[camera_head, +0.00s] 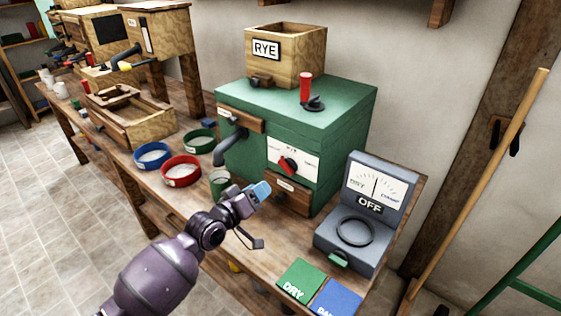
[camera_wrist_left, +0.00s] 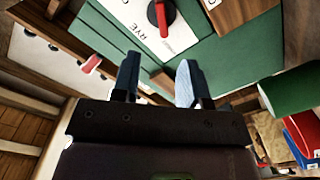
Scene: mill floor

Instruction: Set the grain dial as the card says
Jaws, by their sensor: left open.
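The grain dial is a red knob (camera_head: 287,166) on a white plate (camera_head: 308,164) on the front of the green mill (camera_head: 345,120). The knob also shows in the left wrist view (camera_wrist_left: 160,14), beside the printed word RYE. I cannot tell which mark it points at. A card reading RYE (camera_head: 266,48) is on the wooden hopper (camera_head: 308,42) on top of the mill. My left gripper (camera_head: 260,216) is open and empty, in front of and below the dial, apart from it. Its spread fingers (camera_wrist_left: 158,76) show in the wrist view. My right gripper is not in view.
A grey meter (camera_head: 365,190) marked OFF stands right of the mill. A green DRY card (camera_head: 301,281) and a blue card (camera_head: 337,299) lie at the bench front. Blue (camera_head: 152,156), red (camera_head: 181,171) and green (camera_head: 199,141) bowls stand on the left. A crank with red handle (camera_head: 305,88) tops the mill.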

